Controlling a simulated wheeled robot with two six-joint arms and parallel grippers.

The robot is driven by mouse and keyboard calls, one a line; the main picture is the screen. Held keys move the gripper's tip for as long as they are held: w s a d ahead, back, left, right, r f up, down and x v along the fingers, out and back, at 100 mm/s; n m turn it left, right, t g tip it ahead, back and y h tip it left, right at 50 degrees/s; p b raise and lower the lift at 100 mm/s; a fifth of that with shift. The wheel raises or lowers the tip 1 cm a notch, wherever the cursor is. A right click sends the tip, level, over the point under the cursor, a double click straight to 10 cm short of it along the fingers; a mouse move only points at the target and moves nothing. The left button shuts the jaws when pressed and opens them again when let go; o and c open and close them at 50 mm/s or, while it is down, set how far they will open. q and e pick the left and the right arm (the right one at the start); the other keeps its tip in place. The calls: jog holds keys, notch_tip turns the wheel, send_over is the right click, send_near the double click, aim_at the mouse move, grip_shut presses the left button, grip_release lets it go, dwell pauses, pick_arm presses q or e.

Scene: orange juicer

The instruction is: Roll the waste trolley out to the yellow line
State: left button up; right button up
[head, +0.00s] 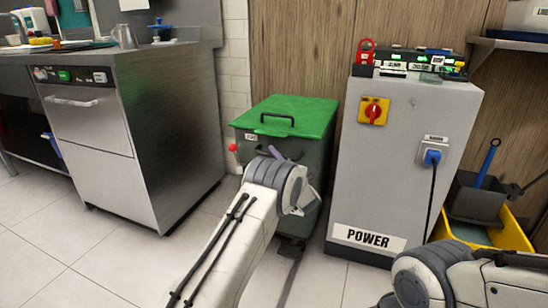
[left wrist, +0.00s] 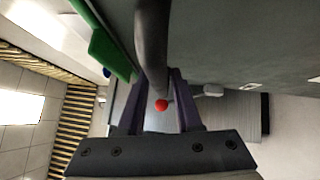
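The waste trolley (head: 315,165) is a dark grey bin with a green lid (head: 288,115). It stands upright against the wood wall, between a steel appliance and the power cabinet. My left gripper (head: 285,154) is in front of it and hides part of its front. In the left wrist view, the purple fingers (left wrist: 158,85) lie on both sides of the trolley's dark handle bar (left wrist: 151,40), with no clear gap at the tips. A red knob (left wrist: 161,104) marks its end, also visible in the head view (head: 232,148). No yellow line shows. My right gripper is out of view.
The grey power cabinet (head: 395,175) stands close on the trolley's right, with a plugged cable. The steel appliance (head: 165,130) stands on its left. A yellow mop bucket (head: 510,232) is at the far right. The tiled floor (head: 75,255) is clear at front left.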

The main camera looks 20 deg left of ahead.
pick_arm(q)
grip_shut()
dwell(1.2)
